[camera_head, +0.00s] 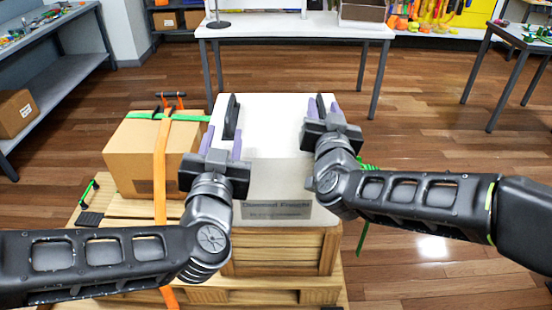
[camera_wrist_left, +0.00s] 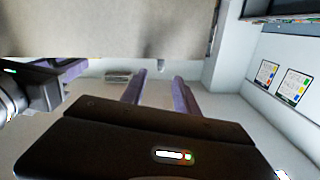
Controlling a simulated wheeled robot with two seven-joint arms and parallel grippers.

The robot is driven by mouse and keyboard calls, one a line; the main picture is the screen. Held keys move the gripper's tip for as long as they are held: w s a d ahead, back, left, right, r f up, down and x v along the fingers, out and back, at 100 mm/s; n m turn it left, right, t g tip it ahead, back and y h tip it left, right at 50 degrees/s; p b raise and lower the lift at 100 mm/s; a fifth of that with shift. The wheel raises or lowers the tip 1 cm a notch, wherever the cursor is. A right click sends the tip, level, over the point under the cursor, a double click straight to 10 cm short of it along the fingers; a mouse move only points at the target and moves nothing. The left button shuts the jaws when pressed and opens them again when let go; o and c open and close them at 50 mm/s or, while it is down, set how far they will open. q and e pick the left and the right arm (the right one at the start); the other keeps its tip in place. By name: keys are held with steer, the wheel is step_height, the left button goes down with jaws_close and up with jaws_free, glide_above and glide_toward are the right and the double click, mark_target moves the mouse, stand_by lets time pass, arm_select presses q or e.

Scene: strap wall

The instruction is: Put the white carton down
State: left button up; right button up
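The white carton (camera_head: 268,150) is in the middle of the head view, upright above a wooden crate (camera_head: 280,250), with a dark label on its front. I cannot tell whether its underside touches the crate. Dark upright pieces show at its left (camera_head: 231,117) and right sides. My left gripper (camera_head: 222,143) is at its near left side, fingers apart. My right gripper (camera_head: 323,108) is at its right side, fingers apart around or in front of the right dark piece. In the left wrist view, the left gripper (camera_wrist_left: 160,92) shows an empty gap, with a pale surface, probably the carton (camera_wrist_left: 110,28), above.
A brown box (camera_head: 135,155) with an orange strap (camera_head: 160,180) and green strap stands left of the carton. Both are on a wooden pallet (camera_head: 120,207). A white table (camera_head: 300,27) stands behind. Open floor (camera_head: 430,150) lies to the right.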

steer(key=s, duration=1)
steer(key=shift+s, duration=0.15)
